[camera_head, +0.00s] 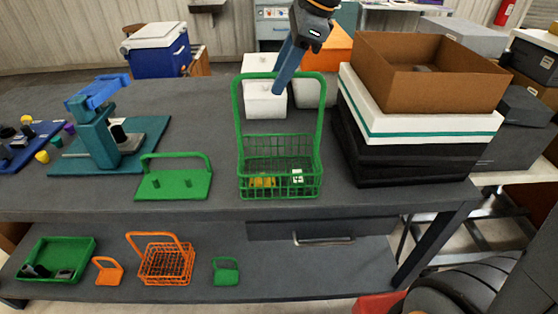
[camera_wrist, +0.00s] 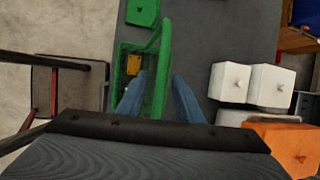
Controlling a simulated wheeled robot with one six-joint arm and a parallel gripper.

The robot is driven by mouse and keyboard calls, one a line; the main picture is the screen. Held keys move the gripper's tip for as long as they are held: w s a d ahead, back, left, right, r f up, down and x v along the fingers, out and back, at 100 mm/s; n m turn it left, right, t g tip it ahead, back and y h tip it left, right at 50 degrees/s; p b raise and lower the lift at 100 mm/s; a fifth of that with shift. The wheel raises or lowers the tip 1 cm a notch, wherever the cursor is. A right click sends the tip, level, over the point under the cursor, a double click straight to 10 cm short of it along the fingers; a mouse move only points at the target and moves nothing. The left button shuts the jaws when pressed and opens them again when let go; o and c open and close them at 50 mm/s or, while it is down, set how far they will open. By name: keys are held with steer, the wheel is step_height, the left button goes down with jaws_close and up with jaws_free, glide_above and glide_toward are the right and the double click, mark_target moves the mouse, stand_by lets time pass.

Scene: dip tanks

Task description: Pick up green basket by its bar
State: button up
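The green basket (camera_head: 280,187) stands upright on the grey bench top, its tall handle with a top bar (camera_head: 250,76) rising above it. A yellow piece and a white-and-green piece lie inside. My gripper (camera_head: 277,92) points down at the top bar from above, and its blue fingers overlap the bar in the head view. In the wrist view my gripper (camera_wrist: 159,74) is open, fingers apart, with the green bar (camera_wrist: 162,60) showing between them. The basket mesh (camera_wrist: 130,62) shows left of the bar. I cannot tell whether the fingertips reach below bar level.
A green plate with a handle (camera_head: 175,185) and a teal stand (camera_head: 93,135) are to the left. White boxes (camera_head: 265,103) stand behind the basket. Stacked boxes under a brown tray (camera_head: 405,95) stand close on the right.

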steer(key=shift+f+p, duration=0.3)
steer(key=shift+f, duration=0.05)
stand_by(0.7)
jaws_close()
stand_by(1.3)
